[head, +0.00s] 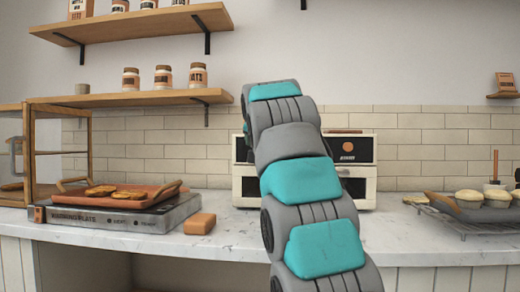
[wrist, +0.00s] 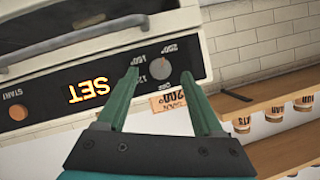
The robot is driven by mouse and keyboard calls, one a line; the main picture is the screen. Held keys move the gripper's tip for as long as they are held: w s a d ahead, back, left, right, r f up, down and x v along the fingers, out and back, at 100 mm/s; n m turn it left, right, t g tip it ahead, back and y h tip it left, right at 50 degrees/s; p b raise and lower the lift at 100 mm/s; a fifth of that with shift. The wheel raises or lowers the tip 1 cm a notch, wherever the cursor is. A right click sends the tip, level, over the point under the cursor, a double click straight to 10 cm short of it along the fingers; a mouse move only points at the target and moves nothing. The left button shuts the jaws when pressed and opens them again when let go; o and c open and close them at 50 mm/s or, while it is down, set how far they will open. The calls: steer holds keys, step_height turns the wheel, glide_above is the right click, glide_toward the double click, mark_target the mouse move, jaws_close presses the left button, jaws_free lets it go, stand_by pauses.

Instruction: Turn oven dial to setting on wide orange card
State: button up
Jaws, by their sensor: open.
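The oven (head: 362,188) stands on the counter, its front partly hidden behind my arm. In the wrist view the oven (wrist: 70,60) appears upside down. Its round grey dial (wrist: 160,67) has small numbers around it; I cannot tell where it points. My gripper (wrist: 160,75) is open, with one fingertip on each side of the dial in the picture; contact is not clear. An orange-tan card (wrist: 168,101) with dark print, seemingly a 200, shows beside the panel's edge at the oven's top. My gripper is hidden in the head view.
The oven panel carries a lit SET display (wrist: 89,91) and an orange START button (wrist: 18,112). A warming plate (head: 120,217) with a tray stands left; a rack of muffins (head: 470,222) stands right. Shelves (head: 130,98) with jars hang at left.

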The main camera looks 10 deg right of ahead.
steer(key=v, duration=0.5)
stand_by(0.4)
